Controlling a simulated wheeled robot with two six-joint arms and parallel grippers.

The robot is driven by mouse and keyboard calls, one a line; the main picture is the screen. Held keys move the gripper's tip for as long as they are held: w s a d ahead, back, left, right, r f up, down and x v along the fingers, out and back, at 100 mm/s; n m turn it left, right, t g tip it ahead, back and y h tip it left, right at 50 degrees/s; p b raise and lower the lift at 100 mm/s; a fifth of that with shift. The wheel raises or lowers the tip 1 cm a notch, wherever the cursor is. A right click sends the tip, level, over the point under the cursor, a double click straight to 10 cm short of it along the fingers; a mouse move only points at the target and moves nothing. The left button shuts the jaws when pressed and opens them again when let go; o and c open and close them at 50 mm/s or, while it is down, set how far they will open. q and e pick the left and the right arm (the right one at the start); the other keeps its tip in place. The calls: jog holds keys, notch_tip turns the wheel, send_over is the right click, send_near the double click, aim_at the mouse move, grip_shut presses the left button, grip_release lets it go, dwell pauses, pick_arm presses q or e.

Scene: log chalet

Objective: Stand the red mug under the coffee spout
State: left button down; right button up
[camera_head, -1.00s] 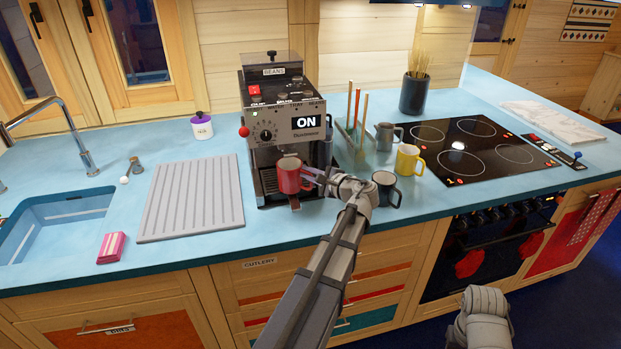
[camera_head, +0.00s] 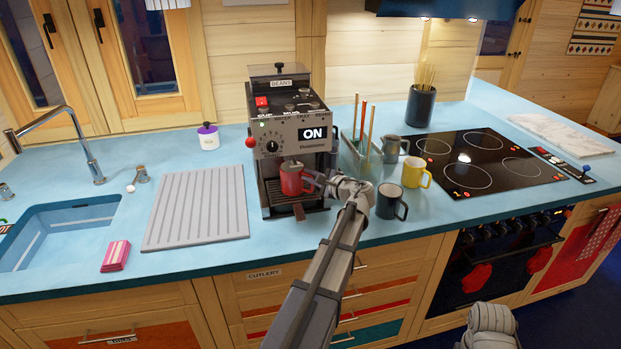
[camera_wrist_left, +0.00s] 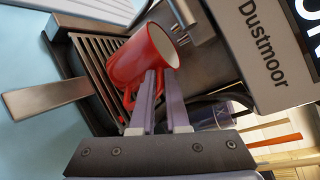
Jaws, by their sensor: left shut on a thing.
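The red mug (camera_head: 291,181) is in the bay of the coffee machine (camera_head: 290,135), its opening towards the spout. My left gripper (camera_head: 316,181) comes from the right and is shut on the mug's handle. In the left wrist view the fingers (camera_wrist_left: 158,98) close on the handle of the mug (camera_wrist_left: 138,62). The spout (camera_wrist_left: 192,30) is close by the rim, and the slatted drip tray (camera_wrist_left: 97,62) lies below the mug. I cannot tell whether the mug's base touches the tray. My right gripper is out of frame; only part of that arm shows at lower right.
A dark mug (camera_head: 389,203), a yellow mug (camera_head: 415,174) and a grey jug (camera_head: 391,148) stand right of the machine. A rack with upright sticks (camera_head: 361,130) is beside it. A grey ribbed board (camera_head: 197,205) lies to its left. The hob (camera_head: 480,162) is farther right.

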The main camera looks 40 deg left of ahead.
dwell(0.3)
pick_arm(q)
jog(key=c, duration=0.8)
grip_release()
jog(key=shift+c, duration=0.2)
jog(key=f+v, duration=0.1)
jog(key=v, duration=0.7)
jog(key=shift+d+f, duration=0.35)
jog(key=shift+d, duration=0.15)
dwell(0.8)
jog(key=shift+s, duration=0.1)
dwell(0.4)
